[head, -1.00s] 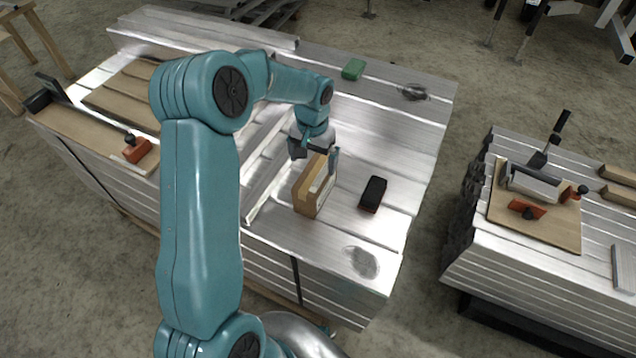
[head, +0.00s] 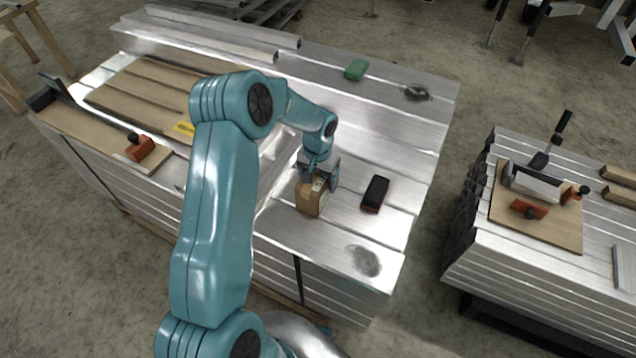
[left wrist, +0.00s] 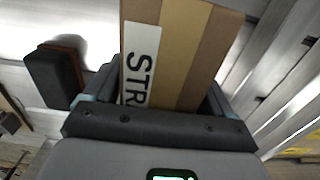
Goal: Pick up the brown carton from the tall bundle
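The brown carton (head: 311,198) stands upright on the bare metal top of the tall bundle (head: 375,145), near its front right. My left gripper (head: 320,180) is down over the carton's upper part, with one finger on each side. In the left wrist view the carton (left wrist: 185,55), with tape and a white "STR" label, fills the space between the fingers. The frames do not show whether the fingers press on it. My right gripper is not in view.
A black and red block (head: 375,194) lies close right of the carton. A green block (head: 356,69) lies farther back. Metal profiles and brown boards (head: 140,95) cover the bundle's left part. A lower bundle (head: 520,265) with clamps stands to the right, across a floor gap.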

